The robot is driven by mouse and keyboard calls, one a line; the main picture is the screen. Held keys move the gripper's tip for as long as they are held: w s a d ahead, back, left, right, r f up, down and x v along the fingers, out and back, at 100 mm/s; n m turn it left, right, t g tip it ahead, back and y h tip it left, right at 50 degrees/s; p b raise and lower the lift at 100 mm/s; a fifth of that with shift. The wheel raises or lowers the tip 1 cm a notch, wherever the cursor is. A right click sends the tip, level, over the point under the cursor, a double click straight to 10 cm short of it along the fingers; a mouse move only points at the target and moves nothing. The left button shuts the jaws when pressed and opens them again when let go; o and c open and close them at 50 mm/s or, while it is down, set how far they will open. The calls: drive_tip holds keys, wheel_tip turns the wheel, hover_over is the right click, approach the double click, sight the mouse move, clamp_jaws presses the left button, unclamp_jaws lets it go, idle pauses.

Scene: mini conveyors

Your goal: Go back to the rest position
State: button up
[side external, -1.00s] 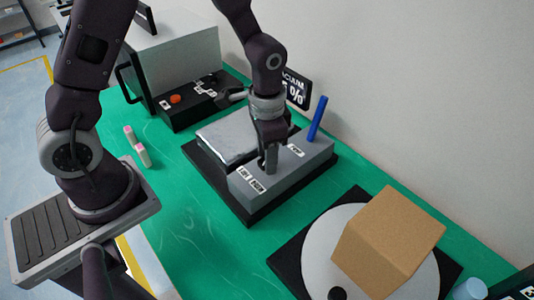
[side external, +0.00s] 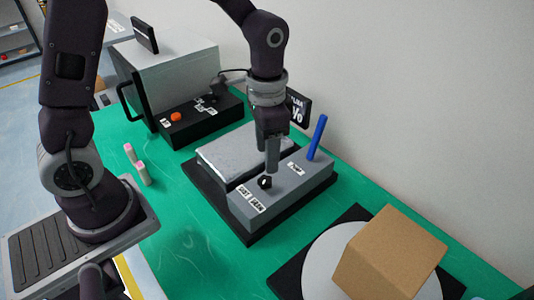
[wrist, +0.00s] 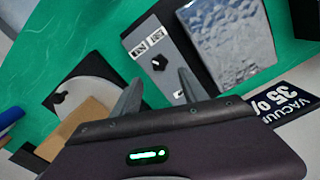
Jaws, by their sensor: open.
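My gripper (side external: 272,165) is above the grey machine (side external: 290,195) with a black knob (side external: 264,182) on its front panel. In the wrist view the two fingers (wrist: 160,92) are apart and nothing is between them. The black knob (wrist: 159,63) shows clear of the fingers, on the panel beside two small labels. In the side view the fingers overlap the machine, so their exact height above it is hard to tell.
A blue lever (side external: 317,137) stands up at the machine's right end. A cardboard box (side external: 390,252) sits on a round white plate (side external: 318,262). A grey box-shaped machine (side external: 170,70) with a black control box (side external: 205,122) is at the back left.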

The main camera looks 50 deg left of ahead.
drive_tip(key=s+a+r+n+t, duration=0.2)
drive_tip(key=s+r, duration=0.5)
drive_tip(key=s, duration=0.1)
drive_tip(key=s+a+r+n+t, duration=0.2)
drive_tip(key=s+r+t, duration=0.1)
drive_tip(key=s+r, duration=0.4)
drive_tip(key=shift+s+r+n+t, duration=0.3)
drive_tip(key=shift+s, duration=0.6)
